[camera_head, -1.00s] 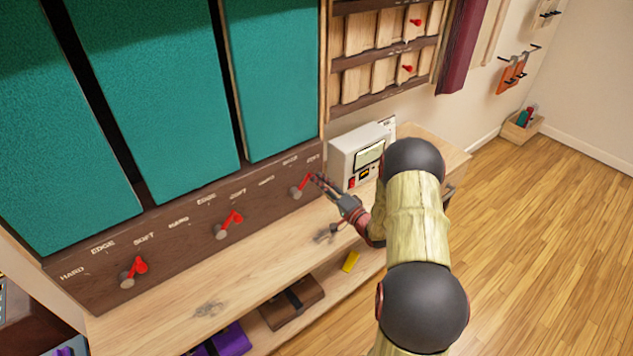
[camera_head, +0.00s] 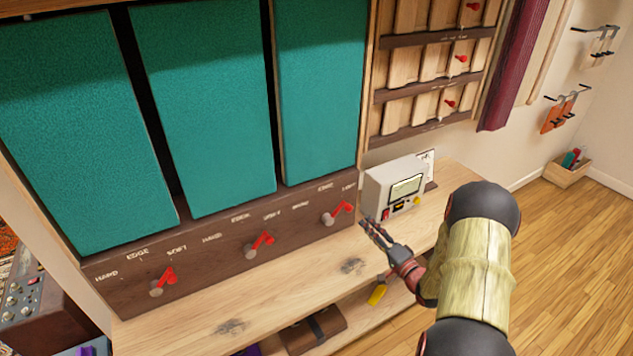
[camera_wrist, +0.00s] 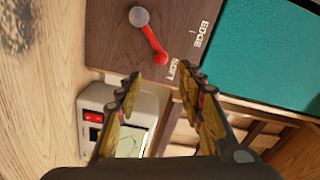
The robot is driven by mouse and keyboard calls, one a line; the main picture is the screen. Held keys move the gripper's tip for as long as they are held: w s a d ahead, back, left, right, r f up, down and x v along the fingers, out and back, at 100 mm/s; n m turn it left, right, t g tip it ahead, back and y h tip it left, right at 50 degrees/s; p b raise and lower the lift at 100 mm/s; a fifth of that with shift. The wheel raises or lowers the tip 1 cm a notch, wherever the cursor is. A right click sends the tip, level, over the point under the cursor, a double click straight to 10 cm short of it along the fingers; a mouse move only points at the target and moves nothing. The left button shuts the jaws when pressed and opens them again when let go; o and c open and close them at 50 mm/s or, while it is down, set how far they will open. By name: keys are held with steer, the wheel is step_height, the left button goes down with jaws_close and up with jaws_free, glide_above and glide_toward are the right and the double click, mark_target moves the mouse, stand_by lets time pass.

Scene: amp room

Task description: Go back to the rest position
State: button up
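My gripper (camera_head: 374,231) is in front of the right end of the dark panel, above the wooden shelf (camera_head: 290,270). In the wrist view its two fingers (camera_wrist: 160,82) stand apart with nothing between them, so it is open and empty. The nearest red lever (camera_head: 338,213) is just up and left of the fingertips, with a visible gap. In the wrist view this lever (camera_wrist: 152,42) has its red end by the word SOFT. A middle lever (camera_head: 259,244) and a left lever (camera_head: 163,281) sit further along the panel.
A grey-white device with a small screen (camera_head: 396,189) stands on the shelf just behind my gripper. Teal panels (camera_head: 200,110) rise above the levers. A wooden rack with red pegs (camera_head: 440,80) hangs at upper right. The wooden floor at right (camera_head: 570,240) is clear.

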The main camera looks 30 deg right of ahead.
steer(key=w+a+r+n+g+h, duration=0.35)
steer(key=w+r+n, duration=0.2)
steer(key=r, duration=0.55)
steer(key=s+a+r+n+g, duration=0.1)
steer(key=s+a+r+g, duration=0.2)
steer(key=a+r, duration=0.35)
steer(key=s+a+r+n+g+y, duration=0.1)
steer(key=s+a+n+g, duration=0.1)
steer(key=s+a, duration=0.5)
steer(key=s+a+r+n+g+y, duration=0.1)
steer(key=s+a+r+n+g, duration=0.1)
steer(key=s+a, duration=0.5)
steer(key=s+a+r+n+g+y, duration=0.1)
steer(key=s+a+r+n+g, duration=0.1)
steer(key=s+a, duration=0.6)
steer(key=s+n, duration=0.1)
steer(key=s, duration=0.6)
steer(key=shift+s+r+n, duration=0.15)
steer(key=shift+s+n, duration=0.05)
steer(key=shift+n, duration=0.15)
steer(key=shift+c, duration=1)
